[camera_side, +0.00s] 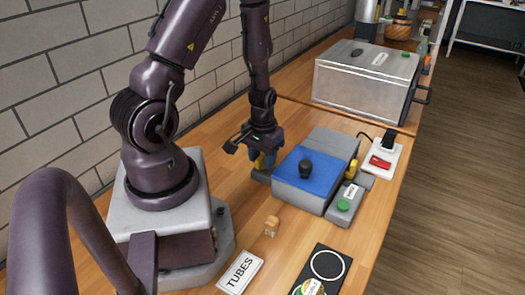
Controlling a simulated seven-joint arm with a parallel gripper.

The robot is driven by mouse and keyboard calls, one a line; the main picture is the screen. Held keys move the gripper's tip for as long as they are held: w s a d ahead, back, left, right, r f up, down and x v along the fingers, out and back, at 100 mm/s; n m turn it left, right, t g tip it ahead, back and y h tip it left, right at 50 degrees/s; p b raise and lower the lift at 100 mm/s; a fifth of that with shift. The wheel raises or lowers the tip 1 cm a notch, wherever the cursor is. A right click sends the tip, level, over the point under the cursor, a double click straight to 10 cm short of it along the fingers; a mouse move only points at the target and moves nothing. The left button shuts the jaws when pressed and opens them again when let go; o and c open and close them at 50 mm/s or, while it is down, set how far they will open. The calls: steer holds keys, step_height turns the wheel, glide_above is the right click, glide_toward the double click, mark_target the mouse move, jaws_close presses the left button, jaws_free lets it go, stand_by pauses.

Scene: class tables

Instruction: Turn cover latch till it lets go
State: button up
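A grey device (297,197) with a blue cover (316,178) stands on the wooden table. A black knob (306,168) stands up from the cover, which lies flat on the device. My gripper (264,163) points down at the left side of the device, by the cover's left edge. A small yellow part (258,161) shows at the fingers; I cannot tell whether it is the latch or whether the fingers touch it. Another yellow part (351,169) shows on the device's right side. The finger gap is too small and hidden to judge.
A grey box with a green button (343,206) stands at the device's right. A white unit with a red panel (381,161) is behind it. A large metal box (366,85) stands farther back. In front are a small wooden object (271,225), a TUBES card (240,271) and a black plate (322,270).

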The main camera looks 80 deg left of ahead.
mark_target(262, 156)
step_height(262, 156, up, 13)
stand_by(0.5)
stand_by(0.3)
steer(key=s+d+r+m+t, duration=0.2)
steer(key=d+r+m+t, duration=0.3)
steer(key=d+r, duration=1.1)
steer(key=r+m, duration=0.1)
steer(key=m, duration=0.2)
steer(key=shift+s+r+t, duration=0.2)
steer(key=shift+r+t, duration=0.1)
steer(key=shift+r, duration=0.05)
